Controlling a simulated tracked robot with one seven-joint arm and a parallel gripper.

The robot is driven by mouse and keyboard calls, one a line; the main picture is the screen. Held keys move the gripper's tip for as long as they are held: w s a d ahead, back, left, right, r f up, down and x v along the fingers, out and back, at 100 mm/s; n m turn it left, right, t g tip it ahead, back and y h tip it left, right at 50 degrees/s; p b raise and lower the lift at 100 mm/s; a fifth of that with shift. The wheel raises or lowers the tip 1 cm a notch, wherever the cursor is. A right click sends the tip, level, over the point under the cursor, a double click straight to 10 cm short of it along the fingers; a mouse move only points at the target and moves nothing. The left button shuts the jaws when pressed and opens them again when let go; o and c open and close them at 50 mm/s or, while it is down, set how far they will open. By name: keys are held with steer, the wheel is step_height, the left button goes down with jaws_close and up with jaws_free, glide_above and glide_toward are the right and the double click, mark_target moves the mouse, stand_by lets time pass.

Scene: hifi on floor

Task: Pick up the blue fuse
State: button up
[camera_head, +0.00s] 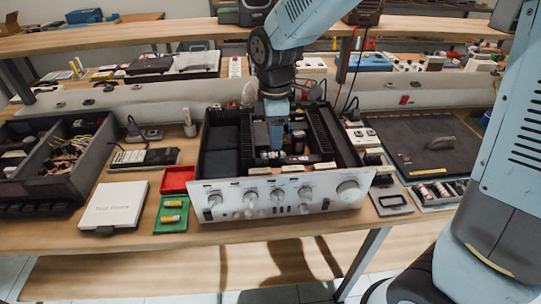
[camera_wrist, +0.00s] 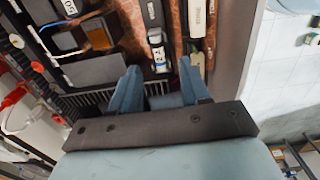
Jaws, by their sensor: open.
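The open amplifier (camera_head: 275,196), with a silver knobbed front, stands on the bench in the head view. My gripper (camera_head: 277,143) points down into its chassis. In the wrist view my gripper (camera_wrist: 160,78) is open, with its two blue fingers apart and nothing clearly held between them. A small fuse-like cylinder with shiny ends (camera_wrist: 157,50) sits in a dark holder just ahead of the gap between the fingers. In the head view the small parts below the fingers are too small to tell apart.
A red tray (camera_head: 177,180) looks empty. A green tray (camera_head: 158,226) holds yellow fuses. A white box (camera_head: 114,204) lies left of them. A dark divided bin (camera_head: 85,170) stands farther left, and a dark mat (camera_head: 425,135) lies at right. The chassis walls surround my gripper closely.

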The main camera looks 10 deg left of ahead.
mark_target(273, 154)
steer(key=shift+a+f, duration=0.15)
steer(key=shift+f, duration=2.6)
steer(key=shift+c, duration=0.4)
jaws_close()
